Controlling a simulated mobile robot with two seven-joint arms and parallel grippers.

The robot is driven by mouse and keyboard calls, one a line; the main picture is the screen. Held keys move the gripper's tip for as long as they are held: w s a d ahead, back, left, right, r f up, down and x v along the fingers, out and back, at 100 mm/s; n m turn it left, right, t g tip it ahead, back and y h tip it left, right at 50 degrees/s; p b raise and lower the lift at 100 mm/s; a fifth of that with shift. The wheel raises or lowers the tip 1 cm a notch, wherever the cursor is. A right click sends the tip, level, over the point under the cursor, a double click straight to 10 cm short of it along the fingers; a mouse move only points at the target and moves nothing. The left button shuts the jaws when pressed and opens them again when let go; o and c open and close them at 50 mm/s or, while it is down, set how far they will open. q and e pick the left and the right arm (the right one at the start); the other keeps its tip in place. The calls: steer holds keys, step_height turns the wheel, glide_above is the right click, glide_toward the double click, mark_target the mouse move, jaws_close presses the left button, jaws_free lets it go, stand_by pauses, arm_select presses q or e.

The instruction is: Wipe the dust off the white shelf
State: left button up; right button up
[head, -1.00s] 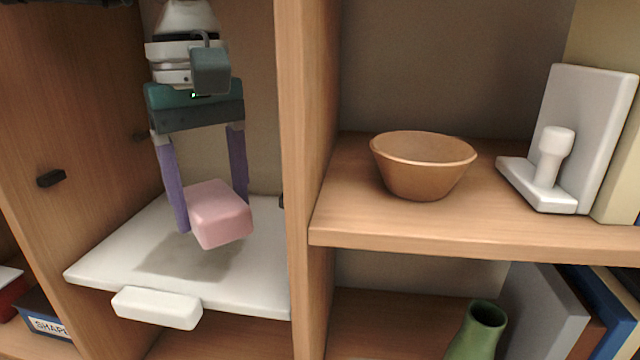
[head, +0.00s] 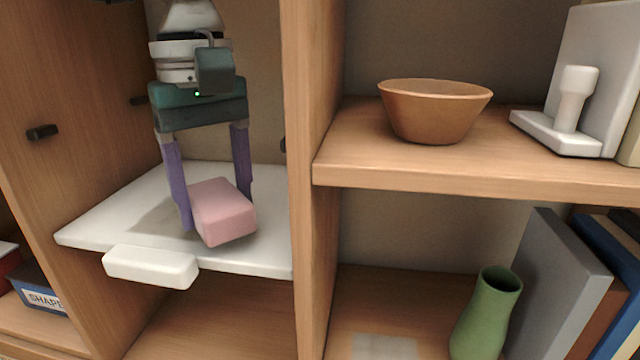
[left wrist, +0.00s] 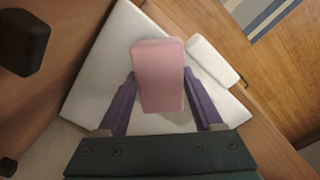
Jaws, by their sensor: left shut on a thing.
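The white shelf (head: 110,215) is a flat white board in the left compartment of the wooden unit, with a white block-shaped handle (head: 150,267) at its front edge. It also shows in the left wrist view (left wrist: 95,90). My left gripper (head: 216,210) has its purple fingers closed on a pink block-shaped sponge (head: 222,212), over the front right part of the shelf. I cannot tell whether the sponge touches the board. A faint grey patch (head: 152,218) lies left of the fingers; dust or shadow is unclear. My right gripper is out of view.
A wooden upright (head: 300,150) stands close right of the gripper. Beyond it, the upper right shelf holds a brown bowl (head: 435,115) and a white bookend-like piece (head: 570,110). Below are a green vase (head: 487,315) and books (head: 560,290). Dark pegs (head: 42,132) stick out of the left wall.

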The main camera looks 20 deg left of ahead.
arm_select(q)
steer(key=shift+f+b, duration=0.65)
steer(key=shift+f, duration=0.35)
stand_by(0.3)
